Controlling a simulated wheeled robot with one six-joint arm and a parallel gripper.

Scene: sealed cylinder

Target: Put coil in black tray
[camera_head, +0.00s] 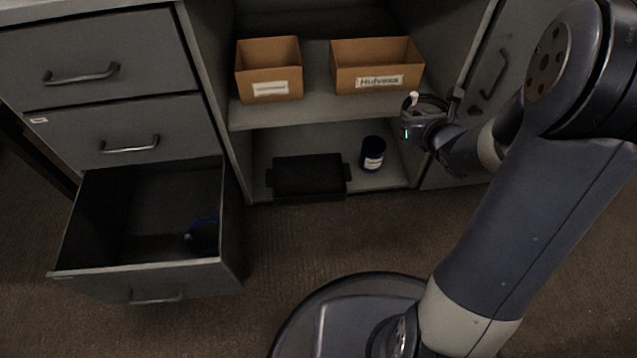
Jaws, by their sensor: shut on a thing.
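The black tray (308,178) lies on the lower shelf of the open cabinet, left of the middle. My gripper (414,103) is in front of the cabinet's right side, to the right of and above the tray. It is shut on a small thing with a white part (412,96). The held thing is small and partly hidden, so I cannot tell whether it is the coil. I see no other thing that is clearly the coil.
A dark blue cylinder (373,153) with a white label stands right of the tray. Two cardboard boxes, left (269,72) and right (377,70), stand on the upper shelf. The open bottom drawer (140,212) at left holds a dark blue thing (204,235).

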